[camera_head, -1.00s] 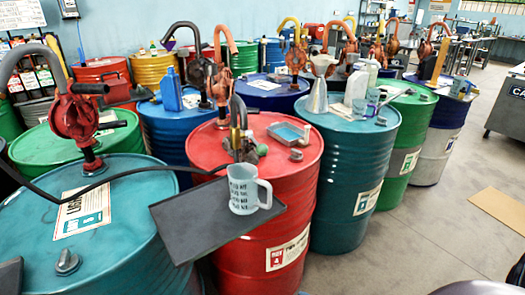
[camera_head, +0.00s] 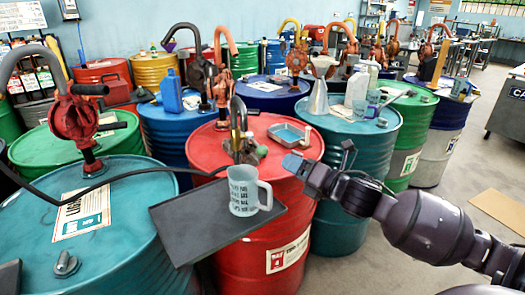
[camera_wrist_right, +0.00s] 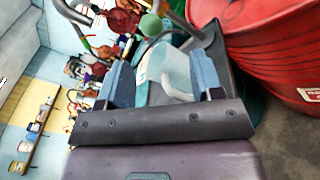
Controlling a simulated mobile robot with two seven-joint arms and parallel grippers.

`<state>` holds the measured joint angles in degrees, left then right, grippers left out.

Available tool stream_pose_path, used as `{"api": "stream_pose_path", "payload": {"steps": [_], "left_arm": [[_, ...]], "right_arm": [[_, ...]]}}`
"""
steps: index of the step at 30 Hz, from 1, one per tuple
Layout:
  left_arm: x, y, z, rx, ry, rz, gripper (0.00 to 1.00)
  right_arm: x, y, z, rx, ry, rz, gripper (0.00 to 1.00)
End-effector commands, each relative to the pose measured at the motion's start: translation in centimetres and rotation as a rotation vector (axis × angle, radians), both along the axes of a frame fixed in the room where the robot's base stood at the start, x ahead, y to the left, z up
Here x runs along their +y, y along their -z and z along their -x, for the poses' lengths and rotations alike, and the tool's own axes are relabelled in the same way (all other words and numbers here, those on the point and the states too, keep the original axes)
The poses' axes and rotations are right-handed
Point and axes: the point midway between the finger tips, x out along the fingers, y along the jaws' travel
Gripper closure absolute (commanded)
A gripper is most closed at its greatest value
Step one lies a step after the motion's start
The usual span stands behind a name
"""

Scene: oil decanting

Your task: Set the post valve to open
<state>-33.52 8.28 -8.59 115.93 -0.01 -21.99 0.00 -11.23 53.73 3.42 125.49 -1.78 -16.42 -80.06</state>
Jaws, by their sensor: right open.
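I cannot tell the valve's setting. My right gripper (camera_head: 291,164) is to the right of the valve, at the red drum's right rim, apart from it. It also shows in the right wrist view (camera_wrist_right: 164,80), its blue-grey fingers apart with nothing held.
A frosted measuring jug (camera_head: 242,190) stands on a dark tray (camera_head: 180,225) in front of the red drum (camera_head: 265,225). A small metal pan (camera_head: 289,133) lies behind my right gripper. A black hose (camera_head: 120,178) crosses the teal drum (camera_head: 110,240). Several drums stand close behind.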

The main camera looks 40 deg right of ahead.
Motion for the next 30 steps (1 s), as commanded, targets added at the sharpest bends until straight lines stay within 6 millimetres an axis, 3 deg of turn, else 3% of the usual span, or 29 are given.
{"api": "stream_pose_path", "payload": {"steps": [6,12,20,30], "left_arm": [[0.0,0.0,0.0,-0.001,0.000,0.000,0.57],[0.0,0.0,0.0,-0.001,0.000,0.000,0.57],[0.0,0.1,0.0,0.001,0.000,0.000,0.57],[0.0,0.4,0.0,0.004,0.001,0.000,0.57]], "right_arm": [[0.6,-0.7,0.2,-0.089,-0.027,0.362,0.40],[0.6,-0.7,0.2,-0.127,-0.033,0.550,0.40],[0.8,-0.7,-0.7,-0.136,-0.034,0.587,0.40],[1.6,-0.7,-4.8,-0.135,-0.032,0.584,0.40]]}}
